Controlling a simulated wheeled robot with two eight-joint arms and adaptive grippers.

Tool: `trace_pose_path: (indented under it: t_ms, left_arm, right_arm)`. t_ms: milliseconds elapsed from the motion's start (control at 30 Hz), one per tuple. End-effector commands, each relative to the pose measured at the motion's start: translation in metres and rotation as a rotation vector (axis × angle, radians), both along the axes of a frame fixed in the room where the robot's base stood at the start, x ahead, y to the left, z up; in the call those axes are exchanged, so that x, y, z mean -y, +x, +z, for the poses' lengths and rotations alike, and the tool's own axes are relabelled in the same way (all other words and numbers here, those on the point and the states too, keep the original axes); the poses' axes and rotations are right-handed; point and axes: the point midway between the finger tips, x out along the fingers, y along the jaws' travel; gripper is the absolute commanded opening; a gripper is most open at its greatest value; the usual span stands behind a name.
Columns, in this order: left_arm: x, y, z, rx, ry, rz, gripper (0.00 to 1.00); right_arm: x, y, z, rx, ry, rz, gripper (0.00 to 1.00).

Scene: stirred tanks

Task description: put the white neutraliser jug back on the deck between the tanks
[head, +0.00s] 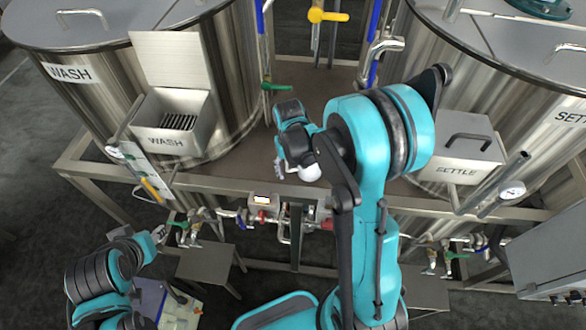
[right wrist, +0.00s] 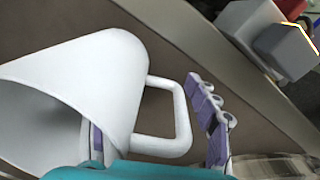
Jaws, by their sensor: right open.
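The white neutraliser jug (right wrist: 85,85) fills the left of the right wrist view, its wide mouth facing lower left. Its handle (right wrist: 182,118) lies between the two purple-padded fingers of my open right gripper (right wrist: 155,125). One finger is partly hidden by the jug, the other is clear of the handle. In the head view only a bit of the jug (head: 307,173) shows beside my right gripper (head: 285,168), over the deck (head: 235,168) between the tanks. I cannot tell if it rests fully on the deck. My left gripper (head: 160,234) is low at left, away from the jug.
The WASH tank (head: 105,85) stands left and the SETTLE tank (head: 490,75) right, each with a labelled metal box in front. Valves and pipes (head: 240,213) run below the deck's front edge. A grey-and-red fitting (right wrist: 270,35) is at the wrist view's top right.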

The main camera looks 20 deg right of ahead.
Motion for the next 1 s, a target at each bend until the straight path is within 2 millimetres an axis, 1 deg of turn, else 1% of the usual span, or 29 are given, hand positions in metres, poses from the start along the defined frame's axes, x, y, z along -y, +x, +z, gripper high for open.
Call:
trace_pose_path:
  t_ms: [67, 167, 400, 533, 600, 767, 867, 967, 1000]
  left_arm:
    - [0.0, 0.0, 0.005, 0.0, 0.0, 0.0, 0.4]
    - [0.0, 0.0, 0.007, 0.0, 0.0, 0.0, 0.4]
    - [0.0, 0.0, 0.016, 0.0, 0.0, 0.0, 0.4]
    - [0.0, 0.0, 0.019, 0.0, 0.0, 0.0, 0.4]
    - [0.0, 0.0, 0.021, 0.0, 0.0, 0.0, 0.4]
    - [0.0, 0.0, 0.022, 0.0, 0.0, 0.0, 0.4]
    - [0.0, 0.0, 0.022, 0.0, 0.0, 0.0, 0.4]
    - [0.0, 0.0, 0.022, 0.0, 0.0, 0.0, 0.4]
    - [0.0, 0.0, 0.022, 0.0, 0.0, 0.0, 0.4]
  right_arm:
    - [0.0, 0.0, 0.005, 0.0, 0.0, 0.0, 0.61]
    - [-0.001, 0.0, 0.018, 0.0, 0.0, 0.0, 0.61]
    - [-0.003, 0.0, 0.072, 0.0, 0.0, 0.0, 0.61]
    - [-0.004, 0.0, 0.097, 0.0, 0.0, 0.001, 0.61]
    - [-0.005, 0.0, 0.108, 0.0, 0.0, 0.001, 0.61]
    - [-0.006, -0.001, 0.122, 0.003, 0.0, 0.001, 0.61]
    - [-0.008, -0.007, 0.131, 0.026, 0.0, 0.008, 0.61]
    - [-0.014, -0.021, 0.145, 0.089, -0.001, 0.027, 0.61]
    - [-0.018, -0.03, 0.152, 0.126, -0.002, 0.038, 0.61]
